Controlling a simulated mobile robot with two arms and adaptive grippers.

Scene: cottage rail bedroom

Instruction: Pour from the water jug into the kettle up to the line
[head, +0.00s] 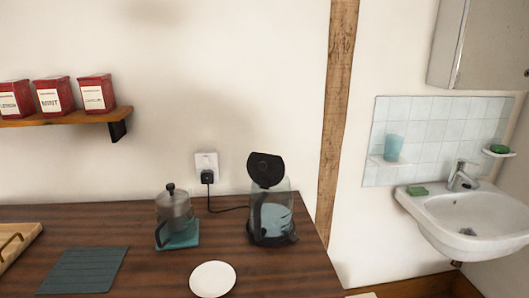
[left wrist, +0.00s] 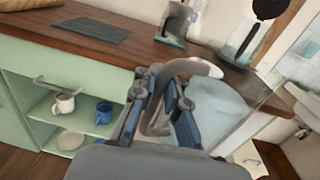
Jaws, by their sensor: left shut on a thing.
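The glass kettle (head: 271,218) stands upright on the wooden counter in the head view, with its black lid (head: 265,168) raised open. Its lower part looks bluish; I cannot make out a fill line. The kettle also shows at the top right of the left wrist view (left wrist: 240,42). In that view my left gripper (left wrist: 165,90) is shut on the handle of a pale, see-through water jug (left wrist: 217,108). The jug is in front of the counter edge, apart from the kettle; its water level is unclear. Neither gripper shows in the head view. My right gripper is out of view.
A French press (head: 174,212) on a teal coaster stands left of the kettle. A white plate (head: 213,279) lies in front, a dark mat (head: 84,270) at left. The kettle's cord runs to a wall socket (head: 206,164). A sink (head: 475,217) is at right.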

